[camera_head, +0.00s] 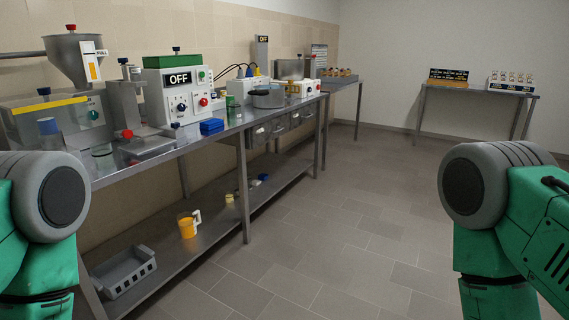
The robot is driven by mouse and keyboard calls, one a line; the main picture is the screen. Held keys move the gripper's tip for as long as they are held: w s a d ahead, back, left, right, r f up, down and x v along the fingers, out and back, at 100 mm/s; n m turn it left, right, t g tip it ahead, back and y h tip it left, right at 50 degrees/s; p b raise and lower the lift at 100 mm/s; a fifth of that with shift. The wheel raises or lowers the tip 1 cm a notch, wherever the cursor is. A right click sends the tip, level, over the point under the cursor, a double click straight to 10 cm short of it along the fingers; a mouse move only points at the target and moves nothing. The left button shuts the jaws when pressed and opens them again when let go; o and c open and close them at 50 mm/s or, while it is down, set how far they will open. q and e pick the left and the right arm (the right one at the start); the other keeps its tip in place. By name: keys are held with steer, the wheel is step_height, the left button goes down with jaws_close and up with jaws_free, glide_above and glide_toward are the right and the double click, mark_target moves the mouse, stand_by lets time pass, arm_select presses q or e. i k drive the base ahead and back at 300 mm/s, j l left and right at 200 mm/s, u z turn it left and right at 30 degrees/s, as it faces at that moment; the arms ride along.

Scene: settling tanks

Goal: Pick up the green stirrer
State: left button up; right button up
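I cannot make out a green stirrer for certain in the head view. A small green item (234,113) stands on the long steel bench (225,129), right of the blue box, but it is too small to identify. A white machine with a green top and an OFF display (180,82) stands left of it. Parts of my green and grey arms show at the left and right edges. Neither of my grippers is in view.
A blue box (212,127) and a steel funnel (77,60) are on the bench. Its lower shelf holds a grey crate (124,272) and an orange jug (187,228). A far table (478,90) bears two racks. The tiled floor (345,230) in the middle is clear.

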mark_target(290, 81)
steer(key=i+l+z, duration=0.1)
steer(key=i+z, duration=0.35)
steer(key=i, duration=1.55)
steer(key=i+u, duration=0.2)
steer(key=i, duration=0.2)
steer(key=i+l+u, duration=0.2)
steer(key=i, duration=0.25)
steer(key=i+l+u, duration=0.2)
steer(key=i, duration=0.2)
steer(key=i+l+u, duration=0.2)
steer(key=i, duration=0.2)
